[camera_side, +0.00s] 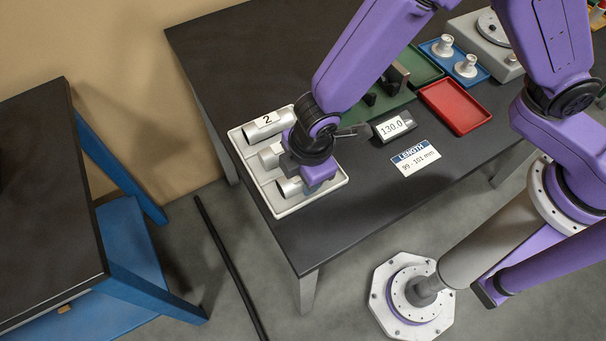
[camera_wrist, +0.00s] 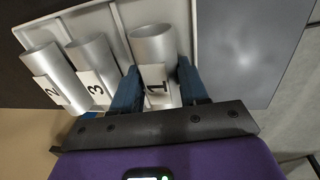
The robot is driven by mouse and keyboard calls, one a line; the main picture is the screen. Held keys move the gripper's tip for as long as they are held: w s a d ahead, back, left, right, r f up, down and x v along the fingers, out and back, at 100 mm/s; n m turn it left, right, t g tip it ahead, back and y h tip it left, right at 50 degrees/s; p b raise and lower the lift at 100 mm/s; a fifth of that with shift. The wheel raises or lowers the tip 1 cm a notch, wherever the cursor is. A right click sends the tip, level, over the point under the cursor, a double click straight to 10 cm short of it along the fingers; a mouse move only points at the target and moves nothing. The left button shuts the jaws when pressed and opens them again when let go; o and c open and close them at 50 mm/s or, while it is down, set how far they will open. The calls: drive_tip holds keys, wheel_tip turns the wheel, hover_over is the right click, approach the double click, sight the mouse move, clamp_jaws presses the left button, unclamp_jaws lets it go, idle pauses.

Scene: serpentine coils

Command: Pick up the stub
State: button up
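The stubs are short grey metal tubes with number labels, lying in a white tray (camera_side: 285,209). Stub 2 (camera_side: 268,124) lies at the tray's far end, stub 3 (camera_side: 270,155) in the middle and stub 1 (camera_side: 289,187) at the near end. In the wrist view stub 1 (camera_wrist: 154,60) lies between the two blue fingers of my gripper (camera_wrist: 158,68), one finger close along each side. Whether both fingers touch it I cannot tell. Stubs 3 (camera_wrist: 92,65) and 2 (camera_wrist: 52,75) lie to the left, outside the fingers. In the side view my wrist hides the fingertips.
Right of the tray are a display reading 130.0 (camera_side: 394,126), a caliper-like green device (camera_side: 375,108), a LENGTH 99 - 101 mm card (camera_side: 416,158), a red tray (camera_side: 455,106) and a blue tray (camera_side: 470,57). The dark table is bare along its front edge.

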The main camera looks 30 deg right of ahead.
drive_tip(key=c, duration=0.3)
drive_tip(key=shift+r, duration=0.15)
drive_tip(key=shift+r, duration=0.55)
drive_tip(key=s+d+r, duration=0.3)
drive_tip(key=r, duration=0.1)
drive_tip(key=s+d+r, duration=0.3)
drive_tip(key=d, duration=0.1)
drive_tip(key=s+d+r, duration=0.3)
drive_tip(key=r, duration=0.1)
drive_tip(key=shift+d+r, duration=0.35)
